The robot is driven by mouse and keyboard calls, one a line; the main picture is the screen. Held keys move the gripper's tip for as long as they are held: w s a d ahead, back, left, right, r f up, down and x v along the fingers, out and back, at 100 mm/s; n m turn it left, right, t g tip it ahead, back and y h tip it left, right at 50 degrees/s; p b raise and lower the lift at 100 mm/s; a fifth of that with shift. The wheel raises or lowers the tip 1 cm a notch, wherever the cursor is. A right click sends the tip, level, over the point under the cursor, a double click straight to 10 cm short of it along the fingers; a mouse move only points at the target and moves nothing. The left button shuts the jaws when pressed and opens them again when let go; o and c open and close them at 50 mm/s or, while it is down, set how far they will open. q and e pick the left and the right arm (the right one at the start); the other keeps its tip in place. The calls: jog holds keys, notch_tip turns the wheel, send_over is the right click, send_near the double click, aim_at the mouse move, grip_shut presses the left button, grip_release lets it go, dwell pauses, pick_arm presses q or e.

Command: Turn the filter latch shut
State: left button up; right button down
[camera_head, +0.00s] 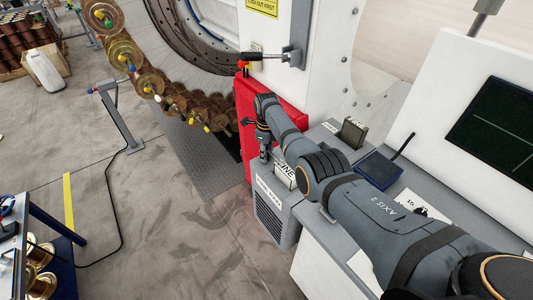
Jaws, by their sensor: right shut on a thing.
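My right gripper (264,154) points down at the near left corner of a grey filter cabinet (274,217) with a dark grille on its front. Its fingers are shut on a small part there, which I take to be the filter latch. The latch is mostly hidden by the fingers, and its angle cannot be read. My right arm comes in from the right across the grey worktop. My left gripper is not in view.
A red panel (243,108) stands behind the gripper, with a lever handle (265,56) above. A carousel of copper spools (150,82) hangs at the upper left. A tablet (379,169) lies on the worktop. The floor (170,225) left of the cabinet is clear.

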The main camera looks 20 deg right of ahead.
jog(key=c, duration=1.1)
grip_release()
notch_tip(320, 180, up, 12)
jog(key=shift+f, duration=0.1)
